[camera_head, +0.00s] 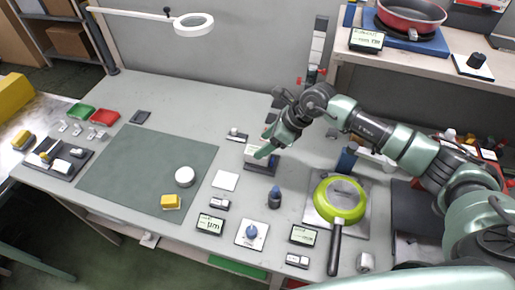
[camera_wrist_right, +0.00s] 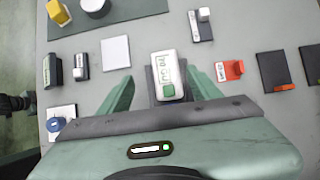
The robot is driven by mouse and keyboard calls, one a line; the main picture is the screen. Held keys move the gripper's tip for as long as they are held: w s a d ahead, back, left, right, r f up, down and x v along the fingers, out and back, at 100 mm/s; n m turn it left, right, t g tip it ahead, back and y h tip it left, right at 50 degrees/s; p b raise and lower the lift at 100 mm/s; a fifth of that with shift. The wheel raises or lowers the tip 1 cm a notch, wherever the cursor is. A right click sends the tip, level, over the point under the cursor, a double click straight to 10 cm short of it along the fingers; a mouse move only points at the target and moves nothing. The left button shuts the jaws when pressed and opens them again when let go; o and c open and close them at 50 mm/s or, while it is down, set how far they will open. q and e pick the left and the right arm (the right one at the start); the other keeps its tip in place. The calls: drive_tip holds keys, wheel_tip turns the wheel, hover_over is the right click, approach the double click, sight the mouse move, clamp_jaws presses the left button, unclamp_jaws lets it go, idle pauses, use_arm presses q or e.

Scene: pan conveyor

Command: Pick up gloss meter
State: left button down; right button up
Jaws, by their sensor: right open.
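The gloss meter appears to be the small white box-shaped device with a green-marked display (camera_wrist_right: 166,72). It sits on a dark pad, seen between the fingers of my right gripper in the right wrist view (camera_wrist_right: 160,80). In the head view the white device (camera_head: 251,150) stands on a dark base (camera_head: 262,170) near the table's middle, partly covered by a finger. My right gripper (camera_head: 266,143) is open, its green fingers pointing down, one on each side of the device. I cannot tell whether they touch it. My left gripper is not in view.
A white square plate (camera_head: 225,180) lies left of the device, a small grey block device (camera_head: 237,135) behind it. The green mat (camera_head: 140,165) has much bare room.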

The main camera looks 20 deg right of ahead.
drive_tip(key=shift+w+d+f+h, duration=0.1)
drive_tip(key=shift+d+f+h, duration=0.2)
drive_tip(key=shift+d, duration=0.35)
drive_tip(key=shift+a+f+b, duration=0.15)
drive_tip(key=shift+f+b, duration=0.2)
drive_tip(key=shift+b, duration=0.1)
drive_tip(key=shift+b+x, duration=0.5)
drive_tip(key=shift+x, duration=0.3)
drive_tip(key=b+x, duration=0.2)
drive_tip(key=x, duration=0.2)
drive_tip(key=shift+f+b, duration=0.3)
drive_tip(key=shift+w+a+f, duration=0.15)
drive_tip(key=shift+a+f, duration=0.05)
drive_tip(key=shift+r, duration=0.1)
clamp_jaws()
